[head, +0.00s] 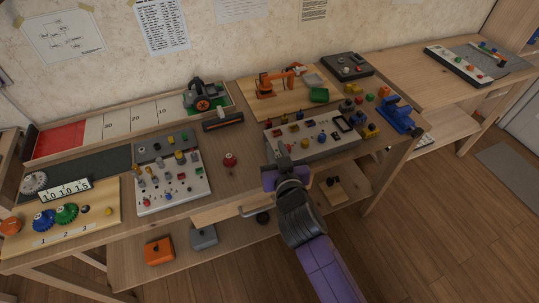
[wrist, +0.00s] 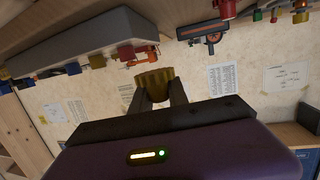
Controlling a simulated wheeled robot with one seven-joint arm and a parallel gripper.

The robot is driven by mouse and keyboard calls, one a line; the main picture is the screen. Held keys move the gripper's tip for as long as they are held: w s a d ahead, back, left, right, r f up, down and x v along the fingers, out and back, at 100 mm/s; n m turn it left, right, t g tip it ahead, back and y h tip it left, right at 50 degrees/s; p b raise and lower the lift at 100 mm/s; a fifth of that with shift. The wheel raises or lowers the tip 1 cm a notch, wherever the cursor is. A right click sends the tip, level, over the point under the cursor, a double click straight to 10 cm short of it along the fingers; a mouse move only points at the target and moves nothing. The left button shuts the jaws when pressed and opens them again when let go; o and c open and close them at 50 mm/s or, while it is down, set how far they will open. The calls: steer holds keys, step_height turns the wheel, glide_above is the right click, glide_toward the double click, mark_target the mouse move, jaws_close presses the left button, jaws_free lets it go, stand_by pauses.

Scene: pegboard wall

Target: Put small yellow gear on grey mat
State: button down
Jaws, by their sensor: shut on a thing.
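My gripper (head: 282,152) is in front of the bench's front edge, near the grey parts panel. In the wrist view my gripper (wrist: 160,92) is shut on a small yellow gear (wrist: 154,80) with a ridged rim, held clear of any surface. In the head view I cannot make out the held gear. A dark grey-green mat (head: 105,160) lies at the left of the bench, and a grey board (head: 150,149) with small parts lies right of it. I cannot tell which is the grey mat; another grey surface (head: 490,52) is on the far right table.
A wooden board with a blue gear (head: 44,219) and a green gear (head: 67,213) is at the front left. A white pegged board (head: 190,203) and a red knob (head: 230,160) stand left of my gripper. The grey parts panel (head: 318,150) is crowded. The dark mat is largely bare.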

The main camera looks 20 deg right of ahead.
steer(key=shift+a, duration=0.1)
steer(key=s, duration=0.1)
steer(key=s+a+f+n+y, duration=0.1)
steer(key=a+y, duration=0.1)
steer(key=shift+s+f, duration=0.25)
steer(key=shift+s, duration=0.15)
steer(key=s+d+f+n, duration=0.1)
steer(key=s+f, duration=1.1)
steer(key=s, duration=0.1)
steer(key=shift+d+y, duration=0.2)
steer(key=shift+y, duration=0.2)
